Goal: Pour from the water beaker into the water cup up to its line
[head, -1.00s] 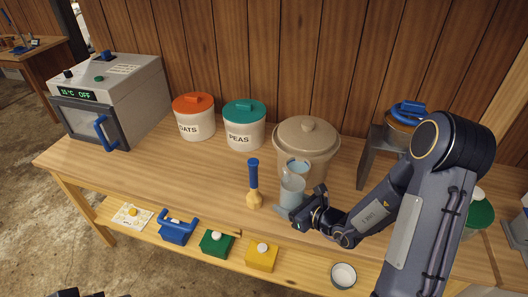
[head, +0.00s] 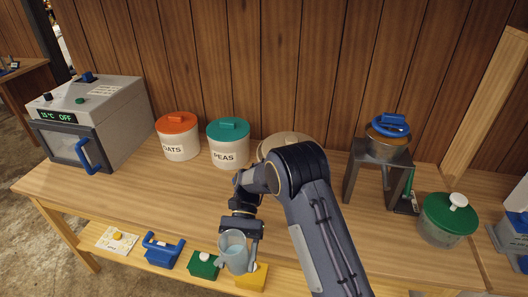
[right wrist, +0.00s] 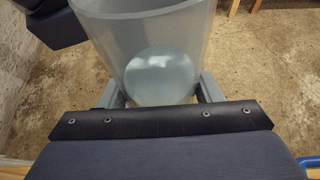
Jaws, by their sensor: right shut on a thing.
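My right gripper (head: 240,238) is shut on a clear, bluish beaker (head: 235,255), which it holds over the table's front edge. The beaker looks about upright, with its open top showing. In the right wrist view, the beaker (right wrist: 150,35) fills the upper middle between the finger ends, and a pale round surface (right wrist: 160,75) shows inside it. I cannot read the water level. No water cup can be made out now; my right arm covers the middle of the table. My left gripper is not in view.
An oven (head: 105,115), orange-lidded jar (head: 178,140) and teal-lidded jar (head: 228,148) stand at the back left. A beige crock (head: 272,145) is partly hidden behind my arm. A metal stand (head: 380,158) bears a pot (head: 388,143). A green-lidded jar (head: 448,215) is at right.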

